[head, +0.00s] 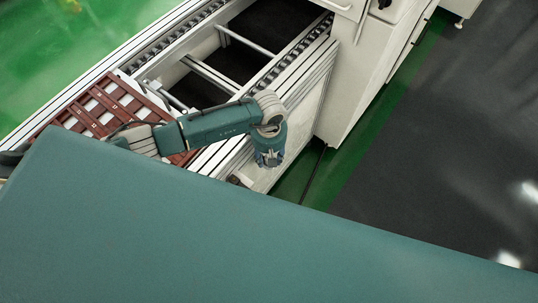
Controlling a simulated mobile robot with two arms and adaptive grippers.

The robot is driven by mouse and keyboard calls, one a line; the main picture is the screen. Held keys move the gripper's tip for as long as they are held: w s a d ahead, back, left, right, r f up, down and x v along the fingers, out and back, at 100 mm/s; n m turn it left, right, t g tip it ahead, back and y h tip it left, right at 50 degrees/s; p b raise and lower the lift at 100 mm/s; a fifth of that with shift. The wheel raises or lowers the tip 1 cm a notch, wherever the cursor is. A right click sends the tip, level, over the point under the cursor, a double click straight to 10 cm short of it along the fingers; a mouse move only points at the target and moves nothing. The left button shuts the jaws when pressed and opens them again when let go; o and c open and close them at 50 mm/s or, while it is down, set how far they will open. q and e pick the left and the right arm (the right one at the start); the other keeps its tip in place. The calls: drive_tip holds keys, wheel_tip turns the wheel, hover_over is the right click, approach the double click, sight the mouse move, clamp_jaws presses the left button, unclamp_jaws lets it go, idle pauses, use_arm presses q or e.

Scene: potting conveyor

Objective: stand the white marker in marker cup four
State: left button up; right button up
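One arm comes in from the left, and my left gripper (268,158) hangs at its end, pointing down beside the near rail of the conveyor. It is small and seen from above, so whether its fingers are open or shut cannot be made out. My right gripper is not in view. I see neither the white marker nor any marker cup that I can identify. A large teal surface fills the foreground and hides what is below it.
A reddish-brown tray (82,117) with pale numbered slots lies at the left, partly behind my arm. The conveyor (217,75) runs diagonally with metal crossbars. A white machine cabinet (350,85) stands beyond the gripper. Dark floor (430,150) at right is clear.

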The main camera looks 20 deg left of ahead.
use_arm(q)
drive_tip(key=shift+r, duration=0.3)
wheel_tip(320, 180, up, 10)
drive_tip(key=shift+r+b, duration=0.25)
drive_tip(key=shift+b, duration=0.5)
drive_tip(key=shift+r, duration=0.6)
drive_tip(key=shift+s+d, duration=0.1)
